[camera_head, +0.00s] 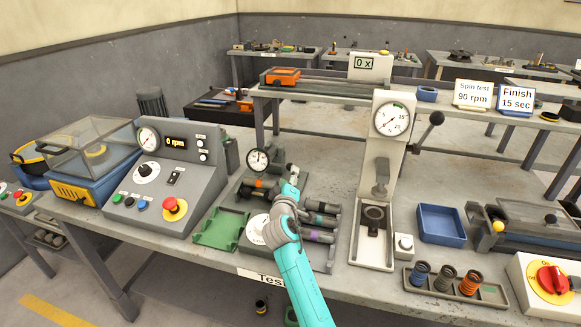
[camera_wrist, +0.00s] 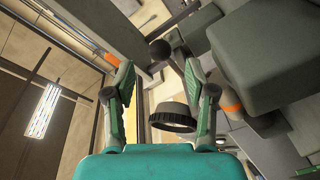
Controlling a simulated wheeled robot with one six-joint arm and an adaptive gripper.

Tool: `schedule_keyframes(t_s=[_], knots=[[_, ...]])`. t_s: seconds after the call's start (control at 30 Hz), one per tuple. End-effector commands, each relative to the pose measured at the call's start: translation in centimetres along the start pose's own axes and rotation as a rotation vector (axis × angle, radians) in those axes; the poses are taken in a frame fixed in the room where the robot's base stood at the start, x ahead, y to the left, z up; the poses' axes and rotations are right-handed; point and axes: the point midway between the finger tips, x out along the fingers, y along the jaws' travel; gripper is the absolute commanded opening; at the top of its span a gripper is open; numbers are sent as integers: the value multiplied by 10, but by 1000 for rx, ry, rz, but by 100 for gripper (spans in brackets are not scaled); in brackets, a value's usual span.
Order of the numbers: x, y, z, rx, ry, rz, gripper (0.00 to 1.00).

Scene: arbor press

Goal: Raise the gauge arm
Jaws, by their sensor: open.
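A round white dial gauge (camera_head: 258,161) with a dark rim stands at the back of a dark fixture on the bench, in the head view. My gripper (camera_head: 292,171) is just right of the dial, above the fixture, and its fingertips are small there. In the wrist view my gripper (camera_wrist: 158,76) is open, with its two fingers apart. A dark ball knob (camera_wrist: 160,49) on a short stalk shows between and beyond the fingertips. A dark round body (camera_wrist: 170,118), perhaps the gauge, lies between the fingers, nearer the palm. I cannot tell whether either touches a finger.
Dark cylinders with coloured bands (camera_head: 322,219) lie on the fixture. A grey control console (camera_head: 165,185) stands left, and a green tray (camera_head: 221,229) is in front. A tall press (camera_head: 380,150) with a dial and lever stands right, near a blue tray (camera_head: 441,226).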

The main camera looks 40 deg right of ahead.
Motion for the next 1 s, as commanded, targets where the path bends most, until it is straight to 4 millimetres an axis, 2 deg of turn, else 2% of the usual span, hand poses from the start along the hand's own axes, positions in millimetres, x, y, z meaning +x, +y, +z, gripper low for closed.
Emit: schedule_keyframes(t_s=[0.1, 0.33, 0.5, 0.8, 0.87, 1.0], knots=[[23, 1, 0, 0, -1, 1, 55], [55, 1, 0, 0, -1, 1, 55], [65, 0, 0, 1, -1, -1, 55], [67, 0, 0, 1, 0, 0, 55], [67, 0, 0, 0, 0, 0, 43], [67, 0, 0, 0, 0, 0, 8]])
